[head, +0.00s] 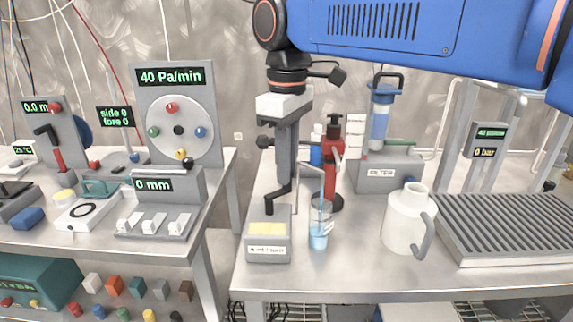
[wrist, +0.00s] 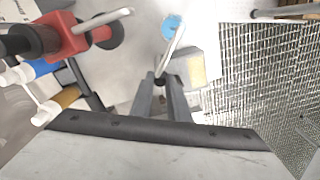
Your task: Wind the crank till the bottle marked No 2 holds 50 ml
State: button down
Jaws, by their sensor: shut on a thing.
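A small grey box (head: 268,249) with a yellow panel and a white label stands near the front edge of the right-hand table. A dark crank (head: 277,201) rises above it. My gripper (head: 285,182) points down and is shut on the crank's upper part; the fingers (wrist: 161,82) close on a dark piece in the wrist view. A clear bottle (head: 319,229) with blue liquid in its lower part stands just right of the box, a thin tube reaching above it. From above, the blue liquid (wrist: 172,24) shows as a round patch. I cannot read the bottle's marking or its level.
A red and black device (head: 333,160) stands behind the bottle. A white jug (head: 409,222) and a ribbed grey plate (head: 510,222) are to the right, with the filter unit (head: 384,172) behind. A gap separates the left table, crowded with instruments (head: 170,185).

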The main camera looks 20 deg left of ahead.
jog(key=c, duration=1.7)
grip_release()
notch_tip(320, 180, up, 17)
jog(key=shift+r, duration=0.2)
